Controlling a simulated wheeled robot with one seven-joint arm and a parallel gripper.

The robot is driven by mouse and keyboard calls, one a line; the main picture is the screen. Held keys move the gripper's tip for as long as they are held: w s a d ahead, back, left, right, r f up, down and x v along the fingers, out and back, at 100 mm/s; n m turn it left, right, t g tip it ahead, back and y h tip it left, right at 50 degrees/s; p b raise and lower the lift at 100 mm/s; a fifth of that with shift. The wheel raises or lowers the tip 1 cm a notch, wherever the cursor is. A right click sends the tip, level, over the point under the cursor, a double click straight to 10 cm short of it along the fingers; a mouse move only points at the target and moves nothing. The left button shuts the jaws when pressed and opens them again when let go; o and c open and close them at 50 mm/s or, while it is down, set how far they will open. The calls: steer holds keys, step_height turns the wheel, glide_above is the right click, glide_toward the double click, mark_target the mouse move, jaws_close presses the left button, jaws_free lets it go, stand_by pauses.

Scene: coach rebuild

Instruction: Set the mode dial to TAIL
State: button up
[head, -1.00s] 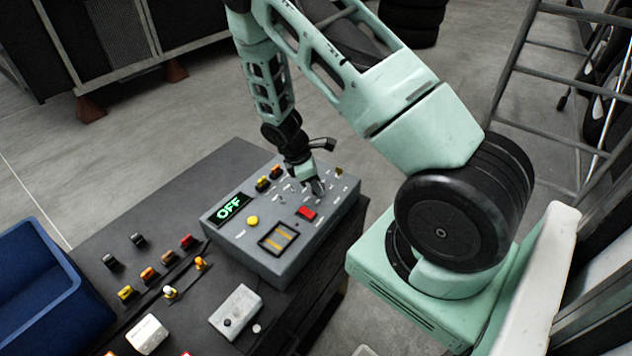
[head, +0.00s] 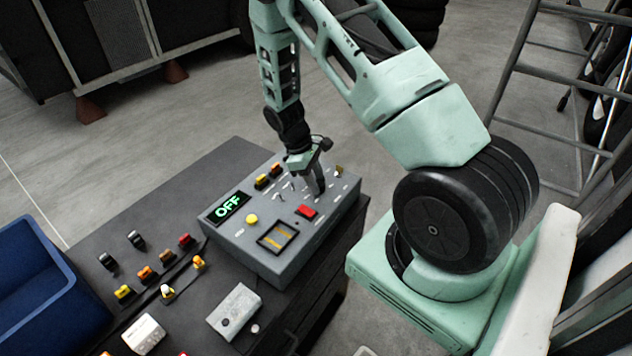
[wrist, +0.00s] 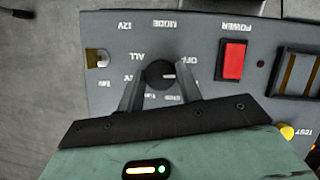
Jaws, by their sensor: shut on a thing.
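The grey control box (head: 300,255) stands on the dark bench, and its display (head: 229,207) reads OFF in green. The black round mode dial (wrist: 159,73) lies under the upside-down MODE label in the wrist view. Its white mark points right, toward the OFF label (wrist: 193,68). An ALL label is left of the dial; smaller labels below are partly hidden by the fingers, and I cannot read TAIL clearly. My gripper (wrist: 158,84) is shut on the dial, one finger on each side. In the head view my gripper (head: 317,188) hides the dial.
A red POWER switch (wrist: 233,61) sits close to the dial. A brass-coloured part (wrist: 97,58) is by the 12V label. Small toggles (head: 281,197) and a yellow button (head: 252,219) are on the box. Several coloured parts and a blue bin (head: 40,285) are left.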

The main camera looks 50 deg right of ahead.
steer(key=shift+d+m+y+b, duration=0.1)
steer(key=shift+m+y+b, duration=0.5)
steer(key=shift+m, duration=1.4)
steer(key=o, duration=1)
steer(key=d+b+v, duration=0.1)
steer(key=b+v, duration=0.3)
steer(key=v, duration=1.3)
steer(key=shift+w+a, duration=0.2)
steer(key=shift+w, duration=0.3)
